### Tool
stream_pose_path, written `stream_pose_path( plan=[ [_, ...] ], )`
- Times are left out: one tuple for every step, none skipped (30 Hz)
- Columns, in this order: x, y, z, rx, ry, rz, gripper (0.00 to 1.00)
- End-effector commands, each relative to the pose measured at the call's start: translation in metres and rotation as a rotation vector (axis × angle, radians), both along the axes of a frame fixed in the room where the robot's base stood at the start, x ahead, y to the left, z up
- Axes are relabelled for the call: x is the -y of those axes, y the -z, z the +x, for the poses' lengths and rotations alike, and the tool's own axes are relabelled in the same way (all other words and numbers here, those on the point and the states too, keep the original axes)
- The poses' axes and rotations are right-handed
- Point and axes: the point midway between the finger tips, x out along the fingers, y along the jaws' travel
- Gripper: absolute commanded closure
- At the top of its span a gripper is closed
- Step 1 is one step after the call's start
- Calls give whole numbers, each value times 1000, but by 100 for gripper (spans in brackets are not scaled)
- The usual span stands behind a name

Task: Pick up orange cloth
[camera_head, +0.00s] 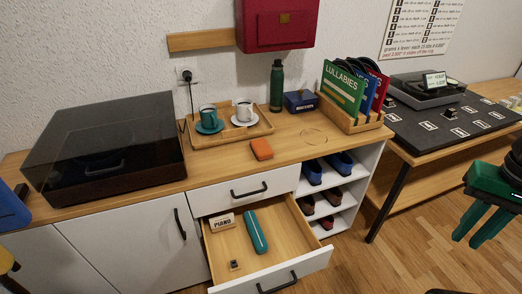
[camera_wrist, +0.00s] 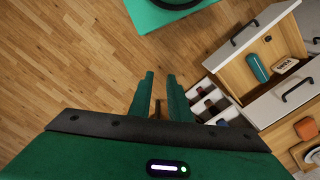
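The orange cloth (camera_head: 261,149) is a small folded block lying flat on the wooden cabinet top, near its front edge, just right of the tray. It also shows in the wrist view (camera_wrist: 240,130) near the right edge. My gripper (camera_head: 477,238) is green and hangs over the floor at the far right of the head view, well apart from the cloth and right of the cabinet. In the wrist view my gripper (camera_wrist: 159,80) has its two fingers apart with nothing between them. Nothing covers the cloth in the head view.
An open drawer (camera_head: 316,262) juts out below the cloth, holding a teal case (camera_head: 255,232) and a sign (camera_head: 222,222). A wooden tray (camera_head: 196,141) with two cups stands left of the cloth. A record stand (camera_head: 366,124) is to the right. Floor before the shoe shelf is clear.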

Motion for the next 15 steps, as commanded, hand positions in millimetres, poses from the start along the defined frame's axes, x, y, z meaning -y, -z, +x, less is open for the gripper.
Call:
stream_pose_path(
  plan=[
    [0,0,0,0,0,0,83],
    [0,0,0,0,0,0,83],
    [0,0,0,0,0,0,83],
    [0,0,0,0,0,0,83],
    [0,0,0,0,0,0,83],
    [0,0,0,0,0,0,83],
    [0,0,0,0,0,0,83],
    [0,0,0,0,0,0,83],
    [0,0,0,0,0,0,83],
    [0,0,0,0,0,0,83],
    [0,0,0,0,0,0,78],
    [0,0,1,0,0,-1,69],
    [0,-3,-7,10,-3,-4,61],
    [1,-4,-7,18,-4,-11,54],
    [3,-2,-2,25,-7,-25,45]
  ],
)
